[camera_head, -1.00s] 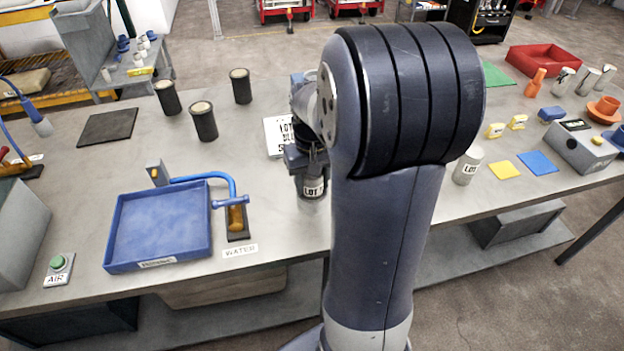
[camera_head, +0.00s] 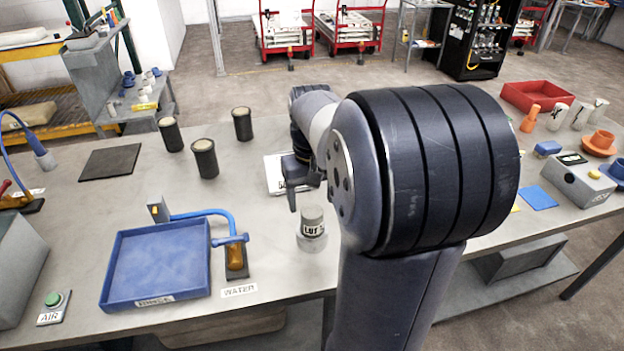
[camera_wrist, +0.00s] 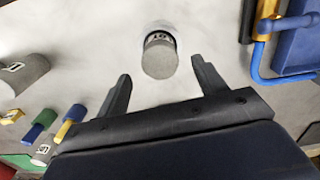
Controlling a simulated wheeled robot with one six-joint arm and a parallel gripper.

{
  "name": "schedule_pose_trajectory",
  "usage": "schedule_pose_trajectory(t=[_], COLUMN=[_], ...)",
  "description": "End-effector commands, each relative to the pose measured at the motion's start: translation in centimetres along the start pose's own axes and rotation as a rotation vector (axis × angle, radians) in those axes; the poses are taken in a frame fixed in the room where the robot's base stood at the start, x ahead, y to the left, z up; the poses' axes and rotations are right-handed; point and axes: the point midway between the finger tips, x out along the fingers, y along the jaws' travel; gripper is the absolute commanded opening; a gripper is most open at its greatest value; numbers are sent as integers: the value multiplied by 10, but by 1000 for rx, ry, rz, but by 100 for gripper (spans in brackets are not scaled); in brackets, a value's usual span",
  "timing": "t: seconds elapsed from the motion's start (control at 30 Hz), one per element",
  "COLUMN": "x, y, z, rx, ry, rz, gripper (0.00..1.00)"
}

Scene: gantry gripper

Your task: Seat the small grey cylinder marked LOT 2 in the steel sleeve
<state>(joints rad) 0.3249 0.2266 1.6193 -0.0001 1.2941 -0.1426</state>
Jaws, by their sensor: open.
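A small grey cylinder (camera_head: 312,217) stands upright in the head view with a white label that reads LOT; I cannot make out its number. A paler, shiny ring, likely the steel sleeve (camera_head: 311,245), surrounds its foot. How deep the cylinder sits in it I cannot tell. My gripper (camera_head: 303,195) is open and empty, behind and above the cylinder. In the wrist view the same cylinder (camera_wrist: 160,60) shows beyond and between the two spread fingertips, apart from both. My arm hides part of the bench.
A blue tray (camera_head: 155,265) and the blue-handled water tap (camera_head: 235,255) stand left of the cylinder. Several black cylinders with pale tops (camera_head: 205,158) stand farther back. A second labelled grey cylinder (camera_wrist: 25,72) shows in the wrist view.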

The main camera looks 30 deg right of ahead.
Motion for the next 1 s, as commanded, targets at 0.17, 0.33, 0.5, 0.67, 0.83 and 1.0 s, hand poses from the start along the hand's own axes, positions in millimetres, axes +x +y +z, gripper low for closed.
schedule_pose_trajectory(t=[0.17,0.33,0.5,0.67,0.83,1.0], x=[-33,-48,-51,-51,-44,-21], y=[0,0,0,0,0,0], z=[-1,0,0,0,0,1], rx=[0,0,0,0,0,0], ry=[3,-1,-1,-1,-4,-6], rz=[0,0,0,0,-1,-1], gripper=[67,67,67,67,67,67])
